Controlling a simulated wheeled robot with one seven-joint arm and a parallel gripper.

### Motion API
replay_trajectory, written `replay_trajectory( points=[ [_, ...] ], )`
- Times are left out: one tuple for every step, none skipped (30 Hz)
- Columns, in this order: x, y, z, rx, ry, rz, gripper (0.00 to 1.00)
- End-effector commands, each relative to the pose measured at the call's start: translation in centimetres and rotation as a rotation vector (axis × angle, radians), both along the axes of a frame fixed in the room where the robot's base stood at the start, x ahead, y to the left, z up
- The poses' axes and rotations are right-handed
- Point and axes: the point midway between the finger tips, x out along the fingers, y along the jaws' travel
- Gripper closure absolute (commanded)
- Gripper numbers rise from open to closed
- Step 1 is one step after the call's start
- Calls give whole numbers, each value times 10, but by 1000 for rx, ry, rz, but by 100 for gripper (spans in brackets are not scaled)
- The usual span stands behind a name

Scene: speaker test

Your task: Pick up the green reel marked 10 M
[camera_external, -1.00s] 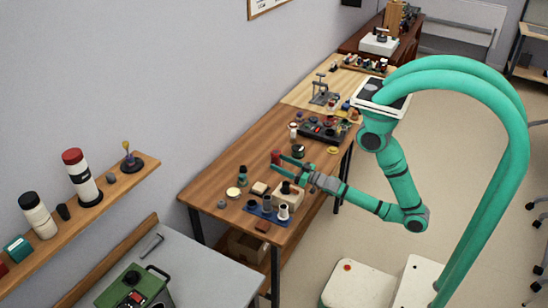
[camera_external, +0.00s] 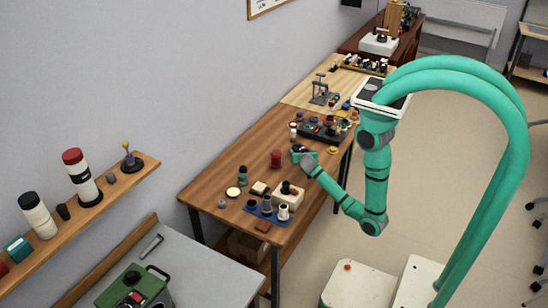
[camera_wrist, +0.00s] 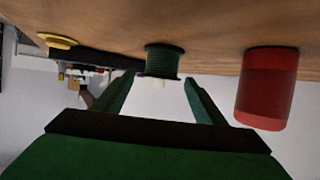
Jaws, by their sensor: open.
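The green reel (camera_wrist: 164,60) shows in the wrist view, which looks upside down, with the wooden table (camera_wrist: 215,25) along the top. It is a dark green spool standing on the table; I cannot read any marking on it. My gripper (camera_wrist: 159,80) is open, with one finger to each side of the reel in the picture. The reel looks a little beyond the fingertips, and I see no contact. In the external view my gripper (camera_external: 297,151) is low over the table and hides the reel.
A red cylinder (camera_wrist: 268,88) stands close beside the reel, also in the external view (camera_external: 276,159). A yellow disc (camera_wrist: 58,41) lies to the other side. A dark tray (camera_external: 322,132) with small items is behind; a blue tray (camera_external: 262,213) with cups is nearer.

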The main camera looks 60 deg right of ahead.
Motion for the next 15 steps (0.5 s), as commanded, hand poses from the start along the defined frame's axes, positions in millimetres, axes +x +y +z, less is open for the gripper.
replay_trajectory(
  points=[
    [4, -6, -3, -1, 0, -1, 35],
    [7, -10, -5, -2, 0, -1, 35],
    [10, -14, -7, -2, 0, -1, 35],
    [12, -17, -8, -1, 0, 0, 35],
    [14, -19, -10, 0, 0, 1, 35],
    [16, -21, -11, -1, 0, 2, 35],
    [17, -23, -12, -1, 0, 2, 35],
    [18, -24, -12, -1, 0, 2, 35],
    [19, -26, -13, -1, 0, 2, 35],
    [20, -27, -14, -1, 0, 2, 35],
    [21, -28, -15, -1, 0, 2, 35],
    [22, -30, -16, -1, 0, 1, 35],
    [24, -33, -17, 0, -1, 2, 35],
    [26, -35, -18, 0, -1, 2, 35],
    [29, -39, -21, -1, -1, 1, 35]
  ],
)
